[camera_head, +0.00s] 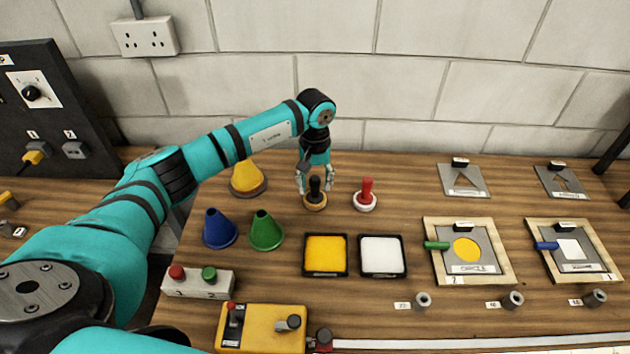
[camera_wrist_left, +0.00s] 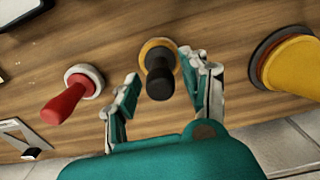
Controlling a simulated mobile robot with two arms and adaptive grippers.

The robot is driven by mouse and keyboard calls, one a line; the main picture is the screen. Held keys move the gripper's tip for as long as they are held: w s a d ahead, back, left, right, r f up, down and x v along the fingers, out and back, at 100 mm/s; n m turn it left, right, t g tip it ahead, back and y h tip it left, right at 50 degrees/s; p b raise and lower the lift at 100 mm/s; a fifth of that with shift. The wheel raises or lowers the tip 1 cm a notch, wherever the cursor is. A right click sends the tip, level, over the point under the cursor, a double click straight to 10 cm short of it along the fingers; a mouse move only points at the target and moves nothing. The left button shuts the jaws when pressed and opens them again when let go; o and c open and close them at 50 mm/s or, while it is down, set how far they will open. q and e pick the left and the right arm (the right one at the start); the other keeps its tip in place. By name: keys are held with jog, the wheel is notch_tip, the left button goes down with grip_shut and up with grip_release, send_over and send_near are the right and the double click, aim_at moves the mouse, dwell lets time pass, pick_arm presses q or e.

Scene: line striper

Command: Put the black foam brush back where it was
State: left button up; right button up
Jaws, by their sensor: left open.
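The black foam brush (camera_head: 315,186) stands upright on a round tan base at the back middle of the table. In the left wrist view the brush (camera_wrist_left: 160,80) shows its black handle pointing up towards the camera, with a yellow-tan ring around its foot. My left gripper (camera_head: 315,184) is over it, fingers down and open. In the left wrist view one finger is on each side of the handle, with gaps visible. I cannot tell whether either finger touches it. My right gripper is out of view.
A red-handled brush (camera_head: 366,192) on a white base stands close to the right. A yellow cone (camera_head: 248,178) is close to the left, with blue (camera_head: 219,228) and green (camera_head: 266,230) cones nearer. Yellow (camera_head: 326,254) and white (camera_head: 382,255) pads lie in front.

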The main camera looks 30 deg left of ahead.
pick_arm(q)
jog(key=shift+r, duration=0.2)
jog(key=shift+w+r, duration=0.1)
jog(key=shift+r, duration=0.15)
notch_tip(320, 180, up, 11)
jog(key=b, duration=0.4)
jog(key=shift+r, duration=0.2)
jog(key=shift+f, duration=0.1)
